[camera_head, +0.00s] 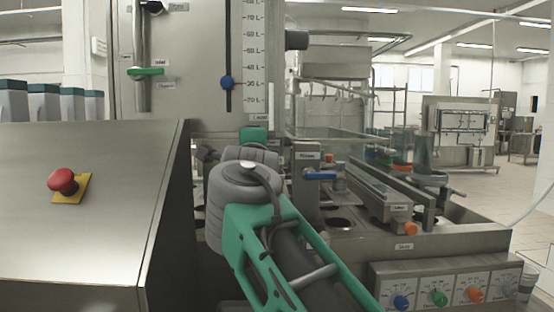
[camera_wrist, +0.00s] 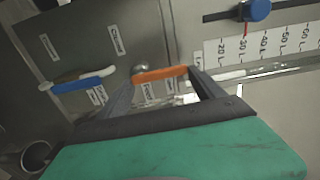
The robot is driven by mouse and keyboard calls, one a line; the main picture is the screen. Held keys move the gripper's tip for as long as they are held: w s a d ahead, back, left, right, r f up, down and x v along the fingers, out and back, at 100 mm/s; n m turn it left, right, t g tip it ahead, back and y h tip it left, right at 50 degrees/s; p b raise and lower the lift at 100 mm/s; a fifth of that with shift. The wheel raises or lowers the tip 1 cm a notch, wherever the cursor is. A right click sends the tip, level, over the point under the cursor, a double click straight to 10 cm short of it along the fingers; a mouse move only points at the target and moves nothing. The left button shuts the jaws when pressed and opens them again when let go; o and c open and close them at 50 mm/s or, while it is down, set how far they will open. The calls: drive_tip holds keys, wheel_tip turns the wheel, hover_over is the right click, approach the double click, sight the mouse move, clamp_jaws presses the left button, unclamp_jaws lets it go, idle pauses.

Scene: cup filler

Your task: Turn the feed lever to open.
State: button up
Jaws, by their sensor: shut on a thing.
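An orange-handled lever (camera_wrist: 160,74) lies between the two fingers of my gripper (camera_wrist: 161,81) in the wrist view. The fingers are shut on it, one at each end of the handle. It sits by a round metal knob on a steel panel, with small labels below, too blurred to read surely, so I cannot confirm it is the feed lever. In the head view my arm hides the gripper and this lever.
A blue-handled lever (camera_wrist: 83,82) is to the left of the orange one. A gauge with a blue slider (camera_wrist: 257,9) is above right. In the head view are a green lever (camera_head: 146,71), a red stop button (camera_head: 63,181) and coloured dials (camera_head: 438,297).

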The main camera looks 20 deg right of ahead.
idle(0.5)
drive_tip(key=o, duration=2.1)
drive_tip(key=v, duration=0.7)
drive_tip(key=shift+s, duration=0.4)
drive_tip(key=shift+a, duration=0.1)
